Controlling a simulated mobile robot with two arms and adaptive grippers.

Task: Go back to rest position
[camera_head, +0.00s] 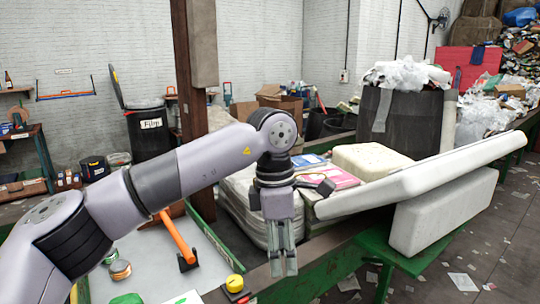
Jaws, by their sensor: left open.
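My left arm comes in from the left and bends down at the elbow. My left gripper (283,262) points straight down over the near green edge of the belt, open, with nothing seen between its fingers. The right gripper is not in view. Behind the left gripper is a pale wrapped bundle (240,205), partly hidden by my arm.
A long white panel (425,172) leans over a white block (440,213) at right. A pink and white package (337,177) lies behind the wrist. The grey tabletop (150,262) holds cans (120,269), an orange-handled tool (178,238) and a yellow tape measure (234,283).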

